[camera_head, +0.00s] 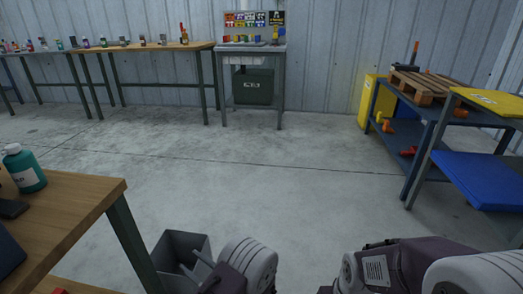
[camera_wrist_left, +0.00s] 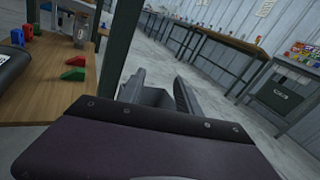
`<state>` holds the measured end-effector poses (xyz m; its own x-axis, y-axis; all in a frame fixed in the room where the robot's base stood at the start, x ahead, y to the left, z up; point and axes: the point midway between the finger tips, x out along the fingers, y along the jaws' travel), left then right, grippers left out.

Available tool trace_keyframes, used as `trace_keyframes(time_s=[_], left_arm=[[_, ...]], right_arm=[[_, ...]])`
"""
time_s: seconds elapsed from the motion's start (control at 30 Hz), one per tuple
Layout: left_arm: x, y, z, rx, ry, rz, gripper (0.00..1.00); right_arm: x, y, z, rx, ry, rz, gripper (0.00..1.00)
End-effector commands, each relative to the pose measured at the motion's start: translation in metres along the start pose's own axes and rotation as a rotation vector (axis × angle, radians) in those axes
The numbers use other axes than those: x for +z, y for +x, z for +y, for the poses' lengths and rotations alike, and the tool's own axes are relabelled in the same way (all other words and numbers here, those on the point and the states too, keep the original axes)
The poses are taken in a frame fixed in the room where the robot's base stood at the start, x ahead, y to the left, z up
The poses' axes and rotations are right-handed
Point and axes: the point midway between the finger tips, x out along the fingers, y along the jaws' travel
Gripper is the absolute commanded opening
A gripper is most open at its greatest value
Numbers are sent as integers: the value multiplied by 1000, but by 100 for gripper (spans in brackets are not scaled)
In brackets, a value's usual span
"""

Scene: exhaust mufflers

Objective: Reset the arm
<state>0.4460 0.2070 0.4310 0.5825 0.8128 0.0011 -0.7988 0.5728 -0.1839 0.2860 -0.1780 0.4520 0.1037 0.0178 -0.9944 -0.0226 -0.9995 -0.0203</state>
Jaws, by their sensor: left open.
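My left gripper (camera_head: 194,265) is low in the head view, just right of the near wooden table. Its two fingers also show in the left wrist view (camera_wrist_left: 160,88), spread apart with nothing held between them. A grey open box (camera_head: 180,243) lies beyond and below the fingers. It shows between them in the left wrist view (camera_wrist_left: 152,97). My right arm shows at the bottom right of the head view, but its gripper is out of the picture.
The near wooden table (camera_head: 75,205) stands at left with a teal bottle (camera_head: 25,168); its leg is close to my left gripper. A blue-shelved rack (camera_head: 480,178) stands at right, with a wooden pallet (camera_head: 425,88) behind. Workbenches (camera_head: 150,47) line the wall. The middle floor is clear.

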Motion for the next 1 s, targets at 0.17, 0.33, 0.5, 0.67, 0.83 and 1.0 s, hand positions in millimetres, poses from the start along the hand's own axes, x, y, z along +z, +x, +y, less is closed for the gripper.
trace_keyframes(time_s=[0.17,0.33,0.5,0.67,0.83,1.0], left_arm=[[75,31,20,189,-128,-23,40],[150,49,85,530,-314,12,40],[192,10,169,1012,-632,166,40],[184,-57,182,1366,-1007,372,40],[157,-109,141,1582,-1372,583,40],[153,-116,84,1629,-1648,732,40]], right_arm=[[-2,-24,0,0,0,0,100],[-5,-51,-1,0,0,0,100],[-8,-80,-2,0,0,0,100],[-10,-96,-2,0,0,0,100],[-10,-97,-2,0,0,0,100],[-11,-112,-2,0,0,-2,100]])
